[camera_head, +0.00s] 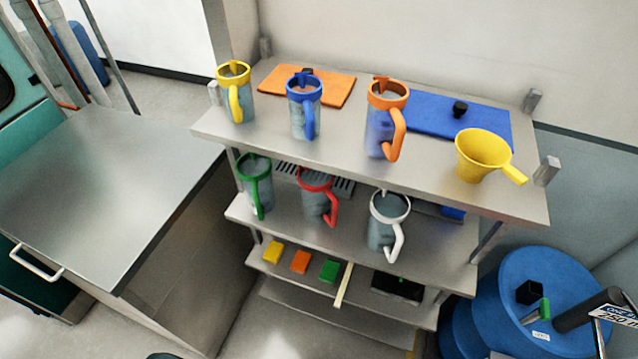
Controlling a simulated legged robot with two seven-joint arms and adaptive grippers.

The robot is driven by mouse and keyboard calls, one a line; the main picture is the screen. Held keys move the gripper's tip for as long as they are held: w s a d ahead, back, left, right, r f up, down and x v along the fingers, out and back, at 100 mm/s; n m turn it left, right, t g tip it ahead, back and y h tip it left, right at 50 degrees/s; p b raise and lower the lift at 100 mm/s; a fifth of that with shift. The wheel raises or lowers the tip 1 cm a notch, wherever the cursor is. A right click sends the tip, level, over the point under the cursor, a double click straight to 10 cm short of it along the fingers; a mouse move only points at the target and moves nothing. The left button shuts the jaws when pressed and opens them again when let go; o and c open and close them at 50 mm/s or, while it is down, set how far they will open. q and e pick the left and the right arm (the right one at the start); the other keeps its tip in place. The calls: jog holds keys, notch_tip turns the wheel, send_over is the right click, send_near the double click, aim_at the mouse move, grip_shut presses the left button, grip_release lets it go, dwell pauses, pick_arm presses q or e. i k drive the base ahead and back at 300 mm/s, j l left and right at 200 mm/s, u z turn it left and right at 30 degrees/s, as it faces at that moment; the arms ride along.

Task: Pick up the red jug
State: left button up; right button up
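The red jug (316,204) stands upright on the second shelf, in the middle of a row of three. It has a clear body with a red rim and a red handle at its lower right. Neither of my grippers can be made out in the head view.
The top shelf (255,135) carries yellow (241,101), blue (304,112) and orange (378,132) jugs and a yellow funnel (482,155). Coloured blocks lie on a lower shelf. A bare metal table (95,190) is at left; a blue drum (535,280) with items on top stands at right.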

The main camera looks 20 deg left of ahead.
aim_at(317, 198)
jog(key=i+l+u, duration=0.25)
jog(key=l+u, duration=0.45)
jog(key=k+u, duration=0.15)
jog(key=u, duration=0.15)
